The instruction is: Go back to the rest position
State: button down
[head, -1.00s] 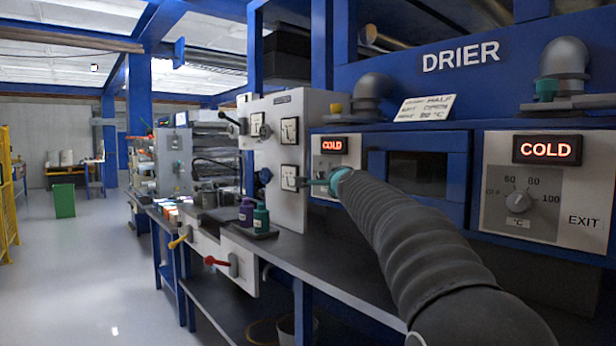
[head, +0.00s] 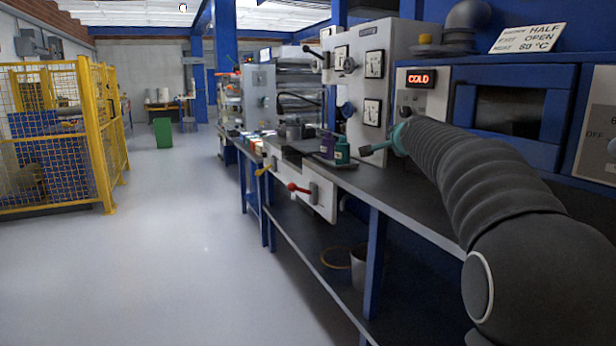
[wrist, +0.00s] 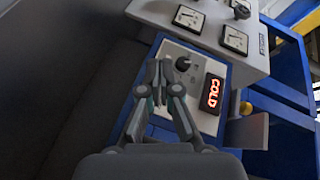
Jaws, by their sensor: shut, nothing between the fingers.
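My gripper (head: 364,150) is at the end of my dark ribbed arm, which reaches from the lower right into the middle of the head view. The fingers point left, above the dark bench top, and look closed with nothing in them. In the wrist view my gripper (wrist: 160,68) shows with its fingertips together. It appears in front of a light panel with a dark knob (wrist: 183,63) and a red COLD display (wrist: 212,93). I cannot tell the exact gap to the panel.
The drier (head: 500,110) stands close on the right. Purple and green bottles (head: 342,150) stand on the bench left of my gripper. Red (head: 299,188) and yellow levers project from its front. A yellow fence (head: 97,130) stands at left; the grey floor (head: 180,240) between is clear.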

jog(key=s+a+f+n+g+y, duration=0.1)
jog(key=s+a+f+n+g, duration=0.2)
jog(key=s+f, duration=0.45)
jog(key=s+a+f+n+g+y, duration=0.1)
jog(key=s+a+f+n+g, duration=0.2)
jog(key=s+f, duration=0.45)
jog(key=s+a+f+n+g, duration=0.1)
jog(key=s+f+n, duration=0.2)
jog(key=s, duration=0.8)
jog(key=s+a+f+n+g, duration=0.1)
jog(key=s+f, duration=0.4)
jog(key=s, duration=0.6)
jog(key=s+a+f+n+g, duration=0.2)
jog(key=s+f+n, duration=0.3)
jog(key=s, duration=0.6)
jog(key=shift+s+a, duration=0.2)
jog(key=shift+a, duration=0.35)
jog(key=shift+f, duration=0.1)
